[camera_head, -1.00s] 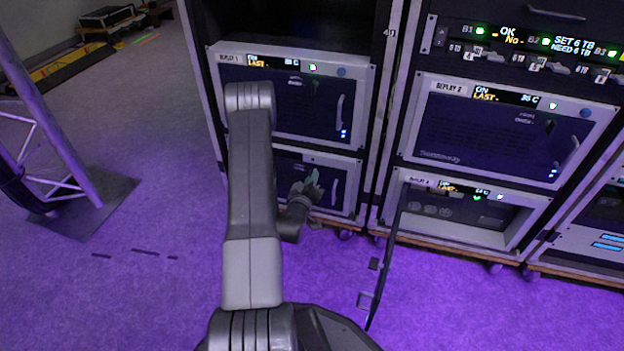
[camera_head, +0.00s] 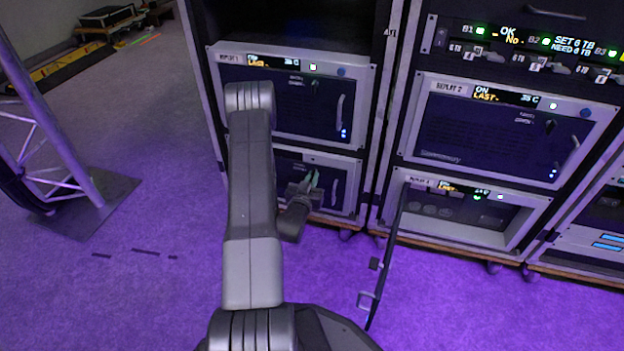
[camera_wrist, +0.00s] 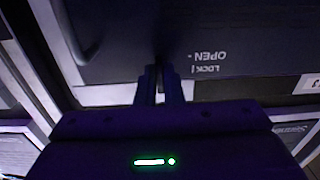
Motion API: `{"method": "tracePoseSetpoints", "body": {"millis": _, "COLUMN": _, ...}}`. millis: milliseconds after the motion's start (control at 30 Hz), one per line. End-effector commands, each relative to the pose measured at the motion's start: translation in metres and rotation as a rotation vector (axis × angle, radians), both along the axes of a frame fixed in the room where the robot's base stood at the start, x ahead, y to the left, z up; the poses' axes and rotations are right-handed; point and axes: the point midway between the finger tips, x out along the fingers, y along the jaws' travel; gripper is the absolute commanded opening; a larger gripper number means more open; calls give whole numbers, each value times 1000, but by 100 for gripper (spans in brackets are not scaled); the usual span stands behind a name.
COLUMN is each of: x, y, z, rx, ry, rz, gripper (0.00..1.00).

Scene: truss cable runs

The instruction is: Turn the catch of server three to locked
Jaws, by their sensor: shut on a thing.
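Server three (camera_head: 348,190) is the lower unit in the left rack, its door closed flat in its frame; my arm hides its left part and name label. My gripper (camera_head: 312,180) is at the door front, left of the door's upright handle (camera_head: 333,190). In the wrist view, my gripper (camera_wrist: 159,75) has its two fingers close together, shut on the small dark catch. The fingers mostly hide the catch, so its angle is hard to read. The OPEN and LOCK marking (camera_wrist: 208,62) shows upside down just right of the fingertips.
Replay 1 (camera_head: 290,105) sits directly above, its door closed. Replay 4 (camera_head: 470,215), to the right, has its door (camera_head: 385,260) swung out toward me, close to my gripper's right. Replay 2 (camera_head: 490,130) is above it.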

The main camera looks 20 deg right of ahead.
Motion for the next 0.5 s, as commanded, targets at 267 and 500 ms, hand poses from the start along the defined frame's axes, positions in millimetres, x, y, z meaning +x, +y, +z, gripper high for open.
{"method": "tracePoseSetpoints", "body": {"millis": 267, "x": 0, "y": 0, "z": 0, "rx": 29, "ry": -19, "rz": 0, "gripper": 0}}
{"method": "tracePoseSetpoints", "body": {"millis": 500, "x": 0, "y": 0, "z": 0, "rx": 29, "ry": -19, "rz": 0, "gripper": 0}}
